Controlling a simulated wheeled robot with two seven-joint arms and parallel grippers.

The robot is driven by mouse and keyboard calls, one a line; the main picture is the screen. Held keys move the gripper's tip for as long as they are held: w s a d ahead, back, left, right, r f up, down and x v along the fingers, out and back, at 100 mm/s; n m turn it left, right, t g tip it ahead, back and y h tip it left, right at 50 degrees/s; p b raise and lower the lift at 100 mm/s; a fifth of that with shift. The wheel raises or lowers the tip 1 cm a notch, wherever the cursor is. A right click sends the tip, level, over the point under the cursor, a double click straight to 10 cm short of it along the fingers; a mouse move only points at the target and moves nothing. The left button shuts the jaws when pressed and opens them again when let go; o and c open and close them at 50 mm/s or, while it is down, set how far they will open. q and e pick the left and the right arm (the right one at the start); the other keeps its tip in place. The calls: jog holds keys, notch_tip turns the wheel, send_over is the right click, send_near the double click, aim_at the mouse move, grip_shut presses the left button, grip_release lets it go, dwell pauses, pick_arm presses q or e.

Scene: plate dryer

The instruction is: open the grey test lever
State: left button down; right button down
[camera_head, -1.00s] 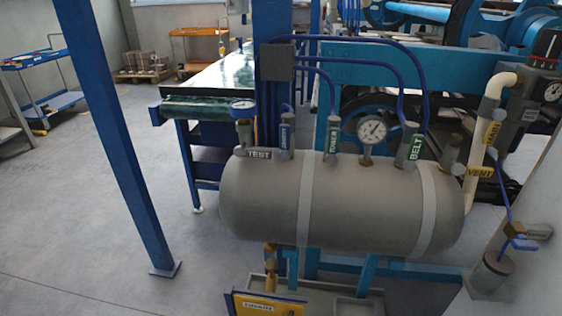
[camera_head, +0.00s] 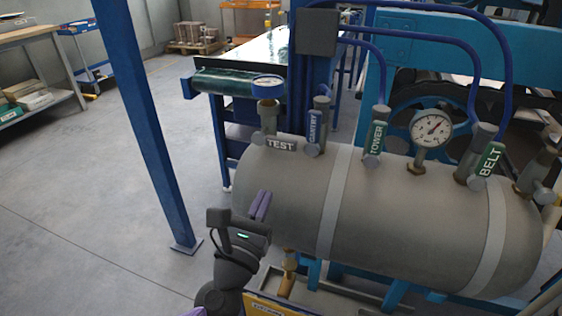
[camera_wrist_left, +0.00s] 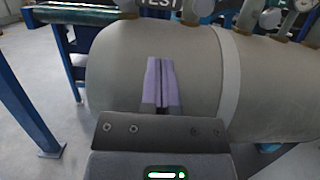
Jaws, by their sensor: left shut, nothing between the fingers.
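The TEST label (camera_head: 282,144) sits on top of the grey tank (camera_head: 390,225), near its left end. In the left wrist view the TEST label (camera_wrist_left: 160,3) is cut by the top edge. My left gripper (camera_head: 262,204), with purple fingers, is shut and empty. It is in front of the tank's left end, below the label. In the left wrist view its fingers (camera_wrist_left: 160,80) point at the tank.
GANTRY (camera_head: 314,128), TOWER (camera_head: 376,137) and BELT (camera_head: 488,160) valves and a dial gauge (camera_head: 430,128) line the tank top. A blue post (camera_head: 150,130) stands left of my arm. A yellow-edged panel (camera_head: 275,306) lies below. Floor on the left is clear.

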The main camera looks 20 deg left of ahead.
aim_at(279, 174)
pick_arm(q)
jog(key=x, duration=0.7)
jog(key=shift+w, duration=0.4)
jog(key=shift+w+r, duration=0.2)
jog(key=shift+w, duration=0.3)
